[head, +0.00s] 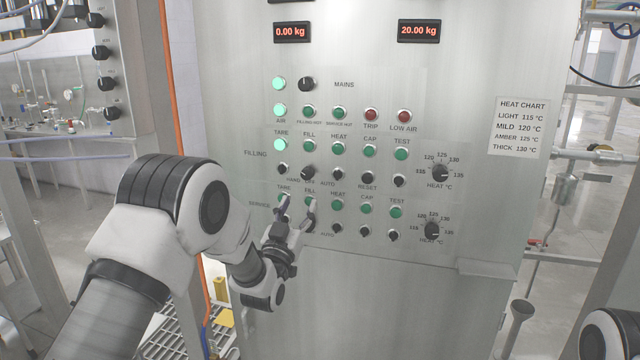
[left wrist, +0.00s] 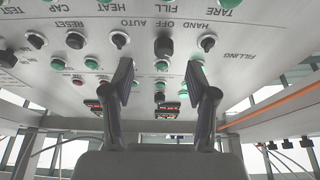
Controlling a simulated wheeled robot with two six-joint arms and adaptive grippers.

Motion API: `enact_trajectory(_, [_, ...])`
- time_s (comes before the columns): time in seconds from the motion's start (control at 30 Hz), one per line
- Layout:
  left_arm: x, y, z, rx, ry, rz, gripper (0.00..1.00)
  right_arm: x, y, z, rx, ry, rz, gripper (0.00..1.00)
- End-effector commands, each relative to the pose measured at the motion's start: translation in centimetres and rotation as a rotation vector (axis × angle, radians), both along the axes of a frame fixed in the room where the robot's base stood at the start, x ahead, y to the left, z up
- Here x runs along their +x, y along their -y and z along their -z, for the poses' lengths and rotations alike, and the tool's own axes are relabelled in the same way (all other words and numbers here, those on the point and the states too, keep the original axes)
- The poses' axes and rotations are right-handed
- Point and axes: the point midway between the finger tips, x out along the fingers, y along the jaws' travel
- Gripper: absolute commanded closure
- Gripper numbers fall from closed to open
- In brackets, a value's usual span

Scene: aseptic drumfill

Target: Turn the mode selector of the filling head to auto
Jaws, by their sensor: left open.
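The steel control panel (head: 360,285) of the filling head fills the middle of the head view. In its FILLING row, the black mode selector knob (head: 307,173) sits by the HAND, OFF and AUTO lettering. It also shows upside down in the left wrist view (left wrist: 163,46), between the lines of my two fingers and beyond their tips. I cannot tell clearly which way it points. My left gripper (head: 298,208) is open and empty, below the selector and in front of the SERVICE row. The fingers look apart from the knob. My right gripper is out of view.
Several green buttons and small black switches surround the selector. A black heat knob (head: 440,173) and a heat chart (head: 520,127) are to the right. The mains switch (head: 306,84) is above. A small ledge (head: 486,268) juts from the panel's lower right.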

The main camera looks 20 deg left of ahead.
Motion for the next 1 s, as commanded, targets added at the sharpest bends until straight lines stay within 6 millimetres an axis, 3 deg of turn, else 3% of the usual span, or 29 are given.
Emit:
enact_trajectory(0.03, [-0.1,0.1,-1.5,0.001,0.017,0.001,0.43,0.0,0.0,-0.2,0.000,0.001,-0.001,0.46])
enact_trajectory(0.17, [0.8,0.1,-2.5,0.001,0.023,0.001,0.43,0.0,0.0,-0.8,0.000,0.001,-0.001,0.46])
enact_trajectory(0.4, [4.9,0.3,-4.4,0.001,0.021,0.001,0.43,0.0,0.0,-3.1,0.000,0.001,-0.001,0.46])
enact_trajectory(0.6, [7.0,0.3,-4.8,0.001,0.018,0.001,0.43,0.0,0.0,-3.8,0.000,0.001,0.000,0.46])
enact_trajectory(0.83, [7.1,0.3,-4.6,0.001,0.017,0.001,0.43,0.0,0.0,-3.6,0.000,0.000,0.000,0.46])
enact_trajectory(1.0, [7.1,0.3,-4.6,0.001,0.017,0.001,1.00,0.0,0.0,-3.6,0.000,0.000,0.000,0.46])
